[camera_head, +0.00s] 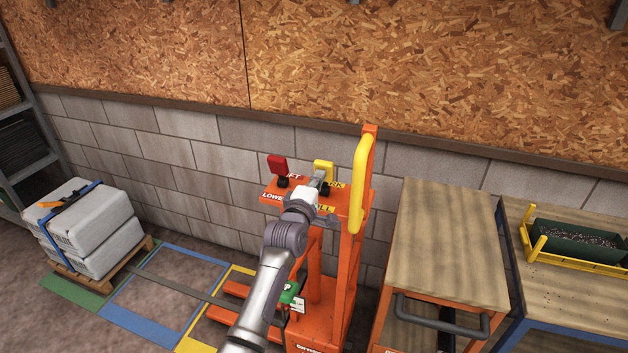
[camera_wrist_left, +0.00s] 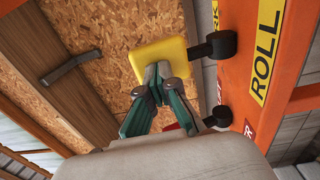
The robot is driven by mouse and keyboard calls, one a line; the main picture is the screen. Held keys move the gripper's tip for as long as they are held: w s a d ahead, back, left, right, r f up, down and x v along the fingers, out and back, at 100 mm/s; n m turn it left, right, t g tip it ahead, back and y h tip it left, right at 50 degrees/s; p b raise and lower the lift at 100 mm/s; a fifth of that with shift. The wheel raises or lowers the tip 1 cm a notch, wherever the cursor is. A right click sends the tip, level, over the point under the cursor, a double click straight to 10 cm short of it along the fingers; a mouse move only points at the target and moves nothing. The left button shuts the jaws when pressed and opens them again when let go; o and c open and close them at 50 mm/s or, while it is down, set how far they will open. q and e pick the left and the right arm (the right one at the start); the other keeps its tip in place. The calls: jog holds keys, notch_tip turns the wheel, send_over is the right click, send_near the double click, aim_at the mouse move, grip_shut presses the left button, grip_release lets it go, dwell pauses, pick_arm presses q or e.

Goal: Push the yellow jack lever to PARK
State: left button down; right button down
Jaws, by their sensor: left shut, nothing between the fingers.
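The yellow jack lever (camera_head: 324,166) stands on top of the orange jack, between the PARK label behind it and the ROLL label in front. Its yellow plate (camera_wrist_left: 150,57) also shows in the left wrist view, on a black stem. My left gripper (camera_head: 317,182) is on the near side of the lever. In the left wrist view my left gripper (camera_wrist_left: 157,72) is shut and empty, its tips overlapping the lower edge of the yellow plate. They look touching or very close; I cannot tell which. My right gripper is in neither view.
A red lever (camera_head: 278,165) stands just left of the yellow one. The orange jack (camera_head: 325,306) has a tall yellow handle (camera_head: 359,185) at right. A wooden-topped cart (camera_head: 447,240) stands right of it. Stacked grey bags (camera_head: 90,235) sit at left.

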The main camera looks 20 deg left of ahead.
aim_at(323, 166)
pick_arm(q)
jog(key=shift+w+r, duration=0.25)
jog(key=shift+r, duration=0.1)
jog(key=shift+w, duration=0.35)
jog(key=shift+w+f+b, duration=0.1)
jog(key=shift+w+b, duration=0.2)
jog(key=shift+w, duration=0.5)
jog(key=shift+w+b, duration=0.35)
jog(key=shift+w, duration=0.05)
jog(key=shift+w+r, duration=0.15)
jog(key=shift+r, duration=0.3)
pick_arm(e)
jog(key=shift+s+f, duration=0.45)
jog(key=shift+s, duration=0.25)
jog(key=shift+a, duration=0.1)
